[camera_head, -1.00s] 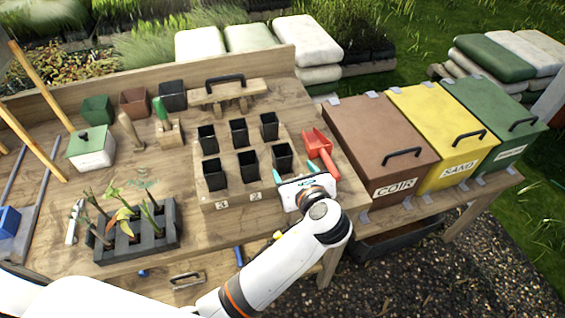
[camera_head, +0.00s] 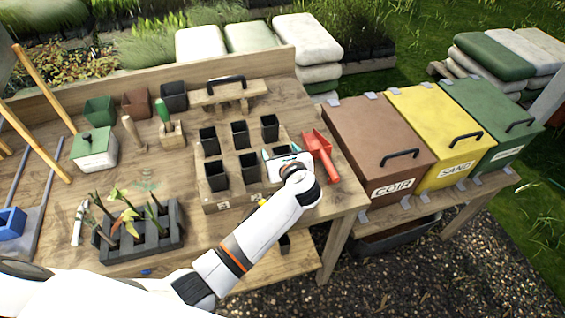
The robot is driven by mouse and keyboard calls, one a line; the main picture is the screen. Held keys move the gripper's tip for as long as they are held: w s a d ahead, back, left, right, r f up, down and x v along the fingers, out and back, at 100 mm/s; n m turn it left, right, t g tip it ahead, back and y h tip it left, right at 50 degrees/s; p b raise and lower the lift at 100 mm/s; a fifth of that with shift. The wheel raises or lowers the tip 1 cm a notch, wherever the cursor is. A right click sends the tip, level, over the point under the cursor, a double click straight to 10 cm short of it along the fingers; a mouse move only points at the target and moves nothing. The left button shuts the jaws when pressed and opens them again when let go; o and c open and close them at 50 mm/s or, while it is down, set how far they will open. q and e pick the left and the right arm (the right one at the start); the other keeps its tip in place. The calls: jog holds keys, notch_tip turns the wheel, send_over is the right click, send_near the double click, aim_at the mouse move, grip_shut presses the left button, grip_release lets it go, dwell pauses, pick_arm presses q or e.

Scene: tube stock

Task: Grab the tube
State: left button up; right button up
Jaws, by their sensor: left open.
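Several black square tubes stand upright in a wooden rack on the bench. The back row shows a left tube (camera_head: 208,141), a middle tube (camera_head: 240,135) and a right tube (camera_head: 270,128). The front row shows a left tube (camera_head: 217,177) and a middle tube (camera_head: 250,168). The front right tube is mostly hidden by my left gripper (camera_head: 281,153), which is open with its light blue fingertips spread about that spot. I cannot tell whether the fingers touch it. My right gripper is out of view.
A red scoop (camera_head: 321,154) lies close to the right of my left gripper. A grey tray of seedlings (camera_head: 168,248) stands front left. A wooden handled stand (camera_head: 228,94) is behind the rack. Bins labelled COIR (camera_head: 375,145) and SAND (camera_head: 440,130) stand to the right.

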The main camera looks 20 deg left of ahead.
pick_arm(q)
jog(key=c, duration=1.1)
